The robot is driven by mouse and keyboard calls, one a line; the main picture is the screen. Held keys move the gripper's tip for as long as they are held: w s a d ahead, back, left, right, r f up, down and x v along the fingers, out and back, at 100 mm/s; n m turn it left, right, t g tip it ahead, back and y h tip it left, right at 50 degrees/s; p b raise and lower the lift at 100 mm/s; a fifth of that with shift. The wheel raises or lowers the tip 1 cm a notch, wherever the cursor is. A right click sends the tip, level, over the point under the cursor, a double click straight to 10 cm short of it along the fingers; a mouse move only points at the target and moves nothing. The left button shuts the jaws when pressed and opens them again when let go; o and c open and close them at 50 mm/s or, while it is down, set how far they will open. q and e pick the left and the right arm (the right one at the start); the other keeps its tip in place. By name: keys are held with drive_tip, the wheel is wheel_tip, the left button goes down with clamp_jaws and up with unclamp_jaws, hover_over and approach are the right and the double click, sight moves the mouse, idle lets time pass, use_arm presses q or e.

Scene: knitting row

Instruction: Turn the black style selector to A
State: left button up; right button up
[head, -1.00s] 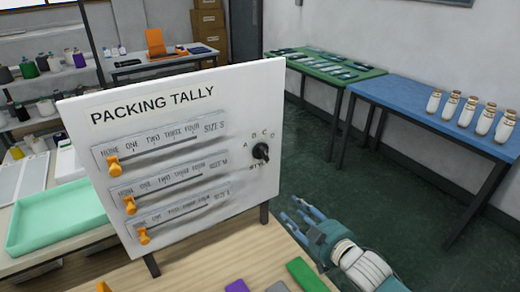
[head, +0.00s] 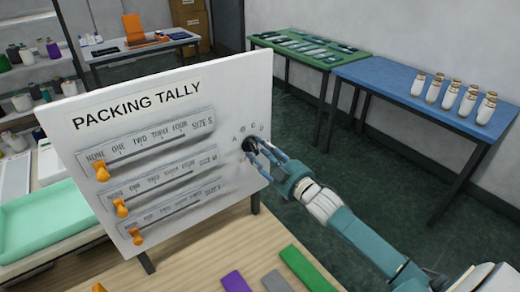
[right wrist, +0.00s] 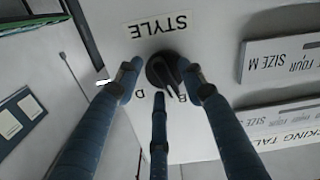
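The black style selector (head: 250,145) is a round knob at the right side of the white Packing Tally panel (head: 225,80), with letters A to D arched above it. In the right wrist view the knob (right wrist: 164,70) appears upside down beside the STYLE label, with D and B visible; A is not visible there. A ridge crosses the knob; I cannot tell exactly which letter it points to. My right gripper (head: 268,155) is at the panel, its blue fingers spread around the knob, open; the wrist view shows gaps beside it. My left gripper is not in view.
The panel also carries three sliders with orange knobs, the top one (head: 101,170) at NONE. Purple, grey and green strips (head: 308,268) lie on the wooden table in front. A mint tray (head: 50,222) is at left. A blue table (head: 400,88) with white bottles stands behind right.

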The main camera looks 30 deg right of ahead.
drive_tip(key=shift+w, duration=0.15)
drive_tip(key=shift+c, duration=0.5)
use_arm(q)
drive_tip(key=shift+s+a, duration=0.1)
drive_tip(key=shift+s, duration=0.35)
use_arm(e)
clamp_jaws()
drive_tip(key=shift+n, duration=0.3)
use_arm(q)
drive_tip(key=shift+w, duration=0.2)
use_arm(e)
drive_tip(key=shift+r+n, duration=0.2)
drive_tip(key=shift+n, duration=3.1)
drive_tip(key=shift+o, duration=0.5)
unclamp_jaws()
